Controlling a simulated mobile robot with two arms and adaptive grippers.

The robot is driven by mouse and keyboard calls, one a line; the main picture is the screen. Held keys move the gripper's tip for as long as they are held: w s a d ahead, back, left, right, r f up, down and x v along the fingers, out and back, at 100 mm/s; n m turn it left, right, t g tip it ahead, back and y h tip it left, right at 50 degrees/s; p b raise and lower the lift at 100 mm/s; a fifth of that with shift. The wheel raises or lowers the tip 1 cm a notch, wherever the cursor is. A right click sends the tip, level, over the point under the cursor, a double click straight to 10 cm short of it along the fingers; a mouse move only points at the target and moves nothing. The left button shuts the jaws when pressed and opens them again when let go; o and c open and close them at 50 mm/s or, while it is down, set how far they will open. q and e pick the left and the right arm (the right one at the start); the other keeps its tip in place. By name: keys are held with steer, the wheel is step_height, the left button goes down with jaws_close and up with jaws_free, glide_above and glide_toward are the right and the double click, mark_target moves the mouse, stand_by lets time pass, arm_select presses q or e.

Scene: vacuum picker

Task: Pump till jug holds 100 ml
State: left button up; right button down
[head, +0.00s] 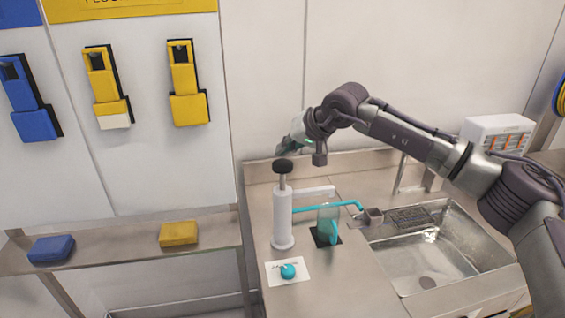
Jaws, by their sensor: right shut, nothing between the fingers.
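A white pump (283,220) stands upright on the steel counter, with a black knob (283,166) on top of its raised rod and a white spout reaching right. A clear jug (328,222) with teal in it stands on a dark square mat (322,242) beneath the spout's end. The level in the jug is too small to read. My right gripper (283,149) is shut and empty, close above and behind the pump knob; contact cannot be told. My left gripper is out of view.
A teal tube (335,207) runs behind the jug toward the sink (425,260). A white card with a teal knob (288,271) lies in front of the pump. A left shelf holds a blue block (51,249) and a yellow block (179,234).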

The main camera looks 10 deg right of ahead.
steer(key=shift+r+p, duration=1.05)
steer(key=shift+r, duration=1.3)
steer(key=shift+a+f, duration=0.1)
